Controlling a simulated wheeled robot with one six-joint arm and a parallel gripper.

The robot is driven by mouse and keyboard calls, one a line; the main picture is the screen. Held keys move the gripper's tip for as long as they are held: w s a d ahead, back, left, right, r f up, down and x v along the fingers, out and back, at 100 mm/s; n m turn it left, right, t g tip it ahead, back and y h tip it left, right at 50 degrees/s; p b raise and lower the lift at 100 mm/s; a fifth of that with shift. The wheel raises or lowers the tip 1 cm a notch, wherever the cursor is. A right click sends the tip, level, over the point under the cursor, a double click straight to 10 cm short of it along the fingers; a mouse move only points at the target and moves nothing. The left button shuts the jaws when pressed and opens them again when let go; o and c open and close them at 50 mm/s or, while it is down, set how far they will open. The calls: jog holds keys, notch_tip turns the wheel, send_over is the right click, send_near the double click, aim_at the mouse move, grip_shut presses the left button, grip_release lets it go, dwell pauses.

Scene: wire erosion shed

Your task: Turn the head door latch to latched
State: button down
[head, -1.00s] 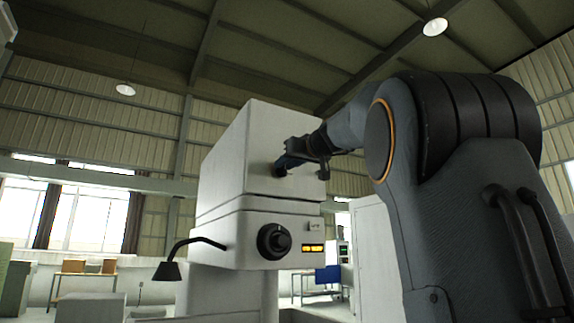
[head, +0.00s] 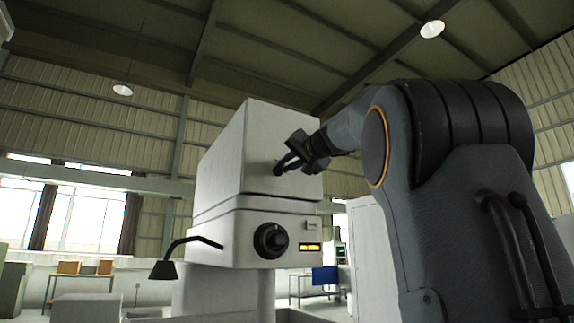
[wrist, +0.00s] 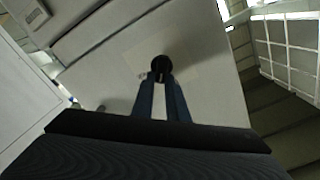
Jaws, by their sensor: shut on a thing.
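The head door latch (head: 278,169) is a small dark round-based handle on the pale front of the machine head (head: 233,150). In the wrist view the latch (wrist: 161,64) shows as a dark disc with a slot-like mark, just past my fingertips. My gripper (head: 285,163) is at the latch, its fingers shut on it. In the wrist view the two blue fingers of my gripper (wrist: 162,84) reach to the disc from both sides. The fingers partly hide the handle, so I cannot tell its exact angle.
Below the latch the machine has a black dial (head: 271,241), an amber display (head: 310,247) and a black lamp on a bent arm (head: 166,268). Benches stand far back left. There is open air in front of the head, where my arm reaches in from the right.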

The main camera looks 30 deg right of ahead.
jog(key=m, duration=0.3)
jog(key=f+m+p, duration=0.1)
jog(key=m, duration=0.6)
jog(key=shift+w+d+f+p, duration=0.1)
jog(key=shift+d+f+p, duration=0.2)
jog(key=shift+p, duration=0.1)
jog(key=shift+m, duration=0.4)
jog(key=c, duration=1.7)
grip_release()
jog(key=shift+c, duration=0.2)
jog(key=s+b, duration=0.2)
jog(key=s, duration=0.5)
jog(key=shift+s+b, duration=0.4)
